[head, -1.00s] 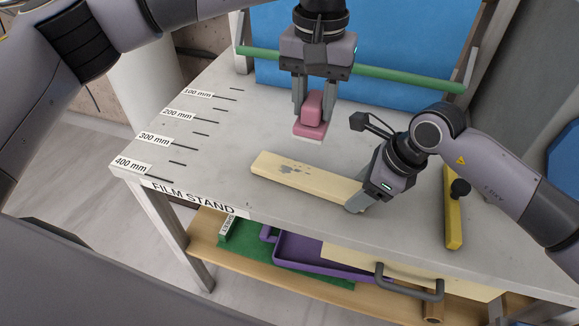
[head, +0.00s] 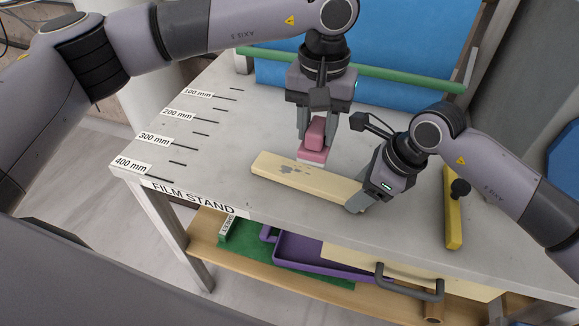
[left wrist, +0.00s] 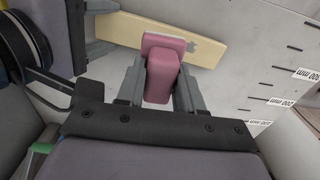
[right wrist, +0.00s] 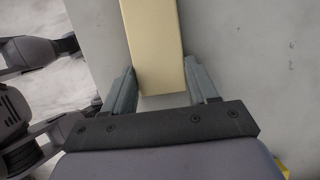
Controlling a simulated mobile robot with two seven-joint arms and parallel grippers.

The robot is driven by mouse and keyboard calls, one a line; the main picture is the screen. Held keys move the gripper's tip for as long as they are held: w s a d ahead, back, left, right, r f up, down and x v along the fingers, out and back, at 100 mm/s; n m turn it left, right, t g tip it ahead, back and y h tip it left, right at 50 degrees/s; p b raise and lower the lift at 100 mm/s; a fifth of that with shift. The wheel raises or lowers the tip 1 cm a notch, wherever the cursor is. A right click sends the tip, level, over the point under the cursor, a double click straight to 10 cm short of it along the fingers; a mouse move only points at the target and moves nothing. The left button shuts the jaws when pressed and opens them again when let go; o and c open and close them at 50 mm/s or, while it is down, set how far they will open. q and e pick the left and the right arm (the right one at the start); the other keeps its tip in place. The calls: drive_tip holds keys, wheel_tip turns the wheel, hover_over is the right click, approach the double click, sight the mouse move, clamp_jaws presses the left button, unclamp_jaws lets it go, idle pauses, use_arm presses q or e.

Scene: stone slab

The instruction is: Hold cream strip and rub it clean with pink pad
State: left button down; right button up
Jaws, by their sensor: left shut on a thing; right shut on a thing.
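The cream strip (head: 305,181) lies on the stone slab, with a grey smudge (head: 288,169) toward its left half. My right gripper (head: 357,203) is shut on the strip's right end; the right wrist view also shows the strip (right wrist: 152,45) between the fingers. My left gripper (head: 317,133) is shut on the pink pad (head: 314,143), which has a pale underside. The pad is just behind the strip, near its middle. In the left wrist view the pad (left wrist: 160,76) partly covers the strip (left wrist: 130,30), and I cannot tell whether they touch.
The slab (head: 225,135) has millimetre marks at its left and free room there. A yellow bar with a black knob (head: 453,215) lies at the right. A green rail (head: 400,79) runs along the back. A purple tray (head: 310,262) sits on the shelf below.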

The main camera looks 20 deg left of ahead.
sight(312, 152)
use_arm(q)
drive_tip(key=shift+s+a+f, duration=0.1)
drive_tip(key=shift+f, duration=1.25)
drive_tip(key=shift+s+a+f, duration=0.1)
drive_tip(key=shift+f, duration=1.45)
drive_tip(key=shift+w+a, duration=0.2)
drive_tip(key=shift+a, duration=0.35)
drive_tip(key=shift+w+a, duration=0.2)
drive_tip(key=shift+a, duration=0.3)
drive_tip(key=shift+a+r, duration=0.2)
drive_tip(key=shift+w+a+r, duration=0.1)
drive_tip(key=shift+a+r, duration=0.05)
drive_tip(key=shift+a, duration=0.9)
drive_tip(key=shift+w+a+r, duration=0.1)
drive_tip(key=shift+a+r, duration=0.05)
drive_tip(key=shift+a, duration=0.85)
drive_tip(key=shift+r, duration=0.1)
drive_tip(key=shift+d, duration=0.1)
drive_tip(key=shift+s+d+r, duration=0.1)
drive_tip(key=shift+s+d, duration=0.05)
drive_tip(key=shift+d, duration=1)
drive_tip(key=shift+s+d+r, duration=0.1)
drive_tip(key=shift+d, duration=1)
drive_tip(key=shift+s+d+r, duration=0.1)
drive_tip(key=shift+s+d, duration=0.05)
drive_tip(key=shift+d, duration=1)
